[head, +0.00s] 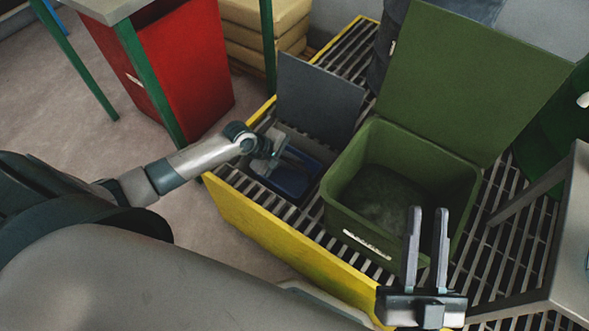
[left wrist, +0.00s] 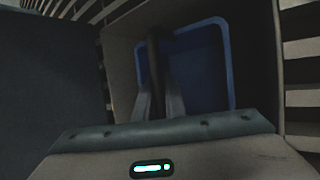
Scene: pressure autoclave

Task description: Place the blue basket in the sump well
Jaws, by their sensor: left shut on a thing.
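The blue basket (head: 290,183) is at the sump well, in front of the raised grey lid (head: 318,100). My left gripper (head: 282,152) is above the basket and shut on its dark handle (left wrist: 154,62). In the left wrist view, the blue basket (left wrist: 205,62) lies within the outline of the sump well (left wrist: 121,70), whose wall shows on its left. I cannot tell how deep it sits or whether it touches the bottom. My right gripper (head: 427,235) is open and empty, in front of the green bin.
A green bin (head: 345,205) with its lid (head: 470,75) raised stands right of the well. The slatted grating (head: 350,45) has a yellow edge (head: 260,235). A red container (head: 175,70) and a green-legged table stand behind left.

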